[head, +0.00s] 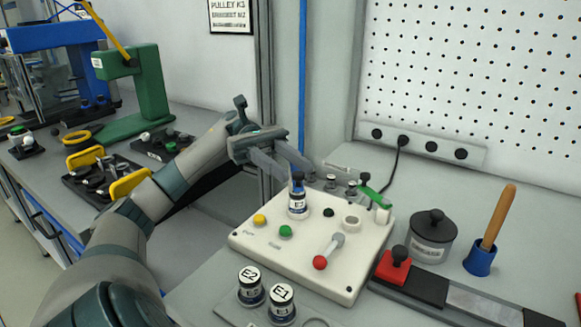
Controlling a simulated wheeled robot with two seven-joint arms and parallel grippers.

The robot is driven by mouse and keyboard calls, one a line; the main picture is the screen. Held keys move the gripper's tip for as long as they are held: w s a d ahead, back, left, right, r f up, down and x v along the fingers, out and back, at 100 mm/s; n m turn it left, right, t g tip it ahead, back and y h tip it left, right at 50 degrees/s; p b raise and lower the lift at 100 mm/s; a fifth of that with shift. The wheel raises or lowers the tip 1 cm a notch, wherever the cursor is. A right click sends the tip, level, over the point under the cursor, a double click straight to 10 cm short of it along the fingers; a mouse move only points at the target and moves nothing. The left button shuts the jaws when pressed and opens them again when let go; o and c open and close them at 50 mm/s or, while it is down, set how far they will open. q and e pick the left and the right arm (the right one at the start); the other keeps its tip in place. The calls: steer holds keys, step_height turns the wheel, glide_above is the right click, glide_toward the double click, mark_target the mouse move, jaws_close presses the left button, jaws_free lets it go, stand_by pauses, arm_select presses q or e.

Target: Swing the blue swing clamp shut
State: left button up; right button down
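I cannot clearly make out a blue swing clamp in the head view. A small blue-and-white piece with a black top (298,203) stands upright on the white control box (270,253). My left gripper (296,170) is just above and behind this piece, its two grey fingers spread apart and pointing right and down. I see nothing between the fingers. Whether a finger touches the black top cannot be told. A green lever (374,196) stands at the back right of the box, and a red block with a black knob (394,266) is to its right. My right gripper is out of view.
The box carries a yellow button (260,220), a green button (285,231) and a red-knobbed lever (328,251). Labelled canisters (281,304) stand in front. A grey pot (433,239) and a blue cup with a wooden handle (480,261) are at right.

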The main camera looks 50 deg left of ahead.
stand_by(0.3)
arm_select(q)
steer(key=w+a, duration=0.1)
steer(key=a, duration=0.6)
steer(key=shift+a+b, duration=0.25)
steer(key=shift+b, duration=0.1)
stand_by(0.5)
